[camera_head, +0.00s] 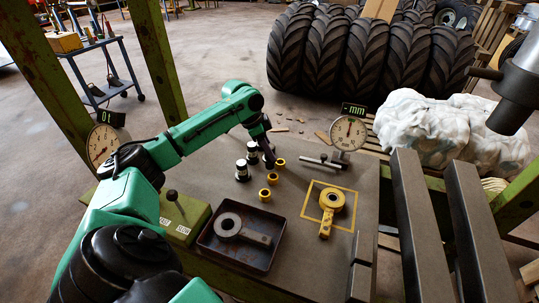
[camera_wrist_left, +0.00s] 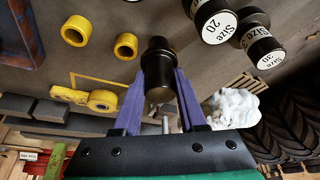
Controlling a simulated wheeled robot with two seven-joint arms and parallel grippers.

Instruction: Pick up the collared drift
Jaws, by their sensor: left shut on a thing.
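My left gripper (camera_head: 268,156) reaches over the middle of the grey bench. In the left wrist view its purple fingers (camera_wrist_left: 160,100) are shut on a black stepped drift (camera_wrist_left: 158,62) with a wider collar. The head view barely shows this dark drift between the fingers. Whether its foot touches the bench is unclear. Other black drifts with white labelled ends stand just left of the gripper (camera_head: 242,170); in the left wrist view labels read Size 20 (camera_wrist_left: 215,24) and Size 30 (camera_wrist_left: 263,50). My right gripper is not in view.
Several yellow rings (camera_head: 272,178) stand close to the gripper. A dark tray (camera_head: 204,246) holds a grey eye-ended part (camera_head: 230,226). A yellow eye-ended part (camera_head: 331,202) lies in a yellow outline. Two dial gauges (camera_head: 348,133) and green posts edge the bench.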

